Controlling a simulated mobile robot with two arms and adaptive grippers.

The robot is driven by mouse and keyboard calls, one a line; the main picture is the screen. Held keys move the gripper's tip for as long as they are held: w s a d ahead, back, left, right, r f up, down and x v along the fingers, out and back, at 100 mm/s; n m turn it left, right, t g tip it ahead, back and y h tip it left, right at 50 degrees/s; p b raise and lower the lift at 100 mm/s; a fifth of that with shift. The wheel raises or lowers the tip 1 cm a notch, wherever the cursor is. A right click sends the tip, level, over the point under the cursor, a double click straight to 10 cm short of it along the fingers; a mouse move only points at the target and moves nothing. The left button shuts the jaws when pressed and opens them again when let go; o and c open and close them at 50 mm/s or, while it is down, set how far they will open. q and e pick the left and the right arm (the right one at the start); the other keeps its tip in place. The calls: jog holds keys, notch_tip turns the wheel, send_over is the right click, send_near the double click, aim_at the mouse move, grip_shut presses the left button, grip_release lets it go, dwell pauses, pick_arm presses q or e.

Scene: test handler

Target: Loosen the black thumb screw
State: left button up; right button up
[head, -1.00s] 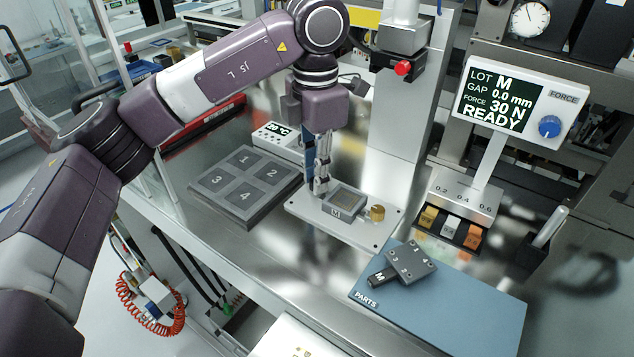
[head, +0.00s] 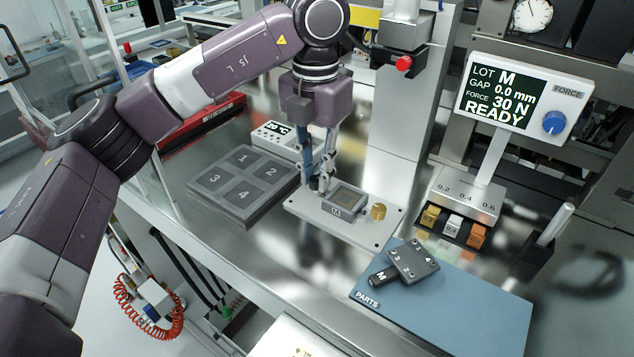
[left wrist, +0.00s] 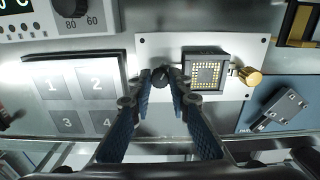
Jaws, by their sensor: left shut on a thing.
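The black thumb screw (left wrist: 160,80) is at the left side of the grey socket block (left wrist: 205,72), which is marked M in the head view (head: 335,211). The socket sits on a pale metal plate (head: 365,237). My left gripper (head: 319,184) points down at the socket's left side, shut on the black thumb screw. In the left wrist view its two blue fingers (left wrist: 161,78) stand on either side of the dark knob. The fingers partly hide the screw in the head view. A brass knob (head: 378,212) stands at the socket's right side. My right gripper is not in view.
A grey tray numbered 1 to 4 (head: 214,208) lies left of the plate. A blue parts mat (head: 470,305) holds a dark lid-like part (head: 412,260). A display (head: 497,97) reads READY. A press column (head: 400,110) stands behind the socket.

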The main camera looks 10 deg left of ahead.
pick_arm(q)
jog(key=shift+n, duration=0.4)
jog(key=shift+n+b, duration=0.45)
jog(key=shift+n, duration=1.25)
jog(key=shift+n+b, duration=0.3)
jog(key=shift+n, duration=0.5)
jog(key=o, duration=0.5)
jog(key=shift+o, duration=0.2)
jog(key=shift+r, duration=0.1)
